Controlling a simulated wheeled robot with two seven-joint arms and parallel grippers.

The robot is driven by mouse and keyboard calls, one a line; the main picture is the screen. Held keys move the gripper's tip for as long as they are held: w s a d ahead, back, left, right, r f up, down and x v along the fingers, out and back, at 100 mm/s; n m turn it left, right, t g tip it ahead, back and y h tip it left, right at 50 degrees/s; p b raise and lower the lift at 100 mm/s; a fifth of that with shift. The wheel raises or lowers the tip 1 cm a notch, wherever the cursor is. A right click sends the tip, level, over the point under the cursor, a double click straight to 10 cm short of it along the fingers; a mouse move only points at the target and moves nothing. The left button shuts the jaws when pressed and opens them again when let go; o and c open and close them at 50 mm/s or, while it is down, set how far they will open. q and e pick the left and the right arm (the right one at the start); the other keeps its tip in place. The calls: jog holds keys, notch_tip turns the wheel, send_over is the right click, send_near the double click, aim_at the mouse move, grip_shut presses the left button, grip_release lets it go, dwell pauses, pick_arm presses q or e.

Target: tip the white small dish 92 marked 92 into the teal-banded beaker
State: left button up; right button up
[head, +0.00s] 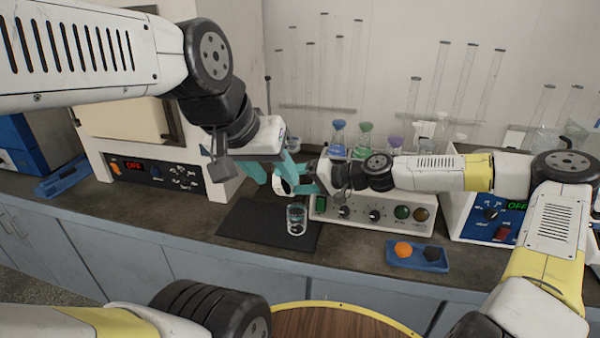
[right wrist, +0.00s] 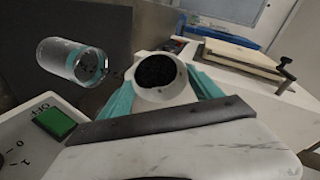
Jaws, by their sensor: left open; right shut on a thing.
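The white small dish (head: 281,187) is held up above the counter by my right gripper (head: 302,188). In the right wrist view the dish (right wrist: 143,68) sits between the teal fingers (right wrist: 160,85), with dark granules inside. Its number cannot be read. The teal-banded beaker (head: 296,222) is clear glass and stands on the black mat, below and slightly right of the dish. It also shows left of the dish in the right wrist view (right wrist: 62,58), apart from it. My left gripper (head: 273,174) is open close by the dish; the overlap hides whether they touch.
The black mat (head: 245,225) lies on the dark counter. A control box (head: 348,211) with knobs and coloured flasks is right of the beaker. A blue tray (head: 418,262) holds an orange and a dark piece. A white oven-like unit (head: 150,172) stands left.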

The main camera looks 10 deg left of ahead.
jog(key=shift+d+f+m+t+y, duration=0.15)
jog(key=shift+d+f+y, duration=0.2)
jog(key=shift+y, duration=0.6)
jog(key=shift+d+f+m+t+y, duration=0.15)
jog(key=shift+d+y, duration=0.35)
jog(key=shift+y, duration=0.5)
jog(key=shift+d+f+t+y, duration=0.2)
jog(key=shift+d+y, duration=0.2)
jog(key=shift+y, duration=0.55)
jog(key=shift+a+r+g+h, duration=0.15)
jog(key=shift+a+r+h, duration=0.25)
jog(key=shift+h, duration=0.6)
jog(key=shift+a+r+g+h, duration=0.2)
jog(key=shift+a+h, duration=0.25)
jog(key=shift+h, duration=0.55)
jog(key=shift+a+r, duration=0.1)
jog(key=shift+a+r+h, duration=0.2)
jog(key=shift+h, duration=0.4)
jog(key=shift+a+r+n+g+h, duration=0.15)
jog(key=shift+a+r+n+h, duration=0.2)
jog(key=shift+h, duration=0.5)
jog(key=shift+a+r+n+g+h, duration=0.1)
jog(key=shift+a+h, duration=0.3)
jog(key=shift+h, duration=0.45)
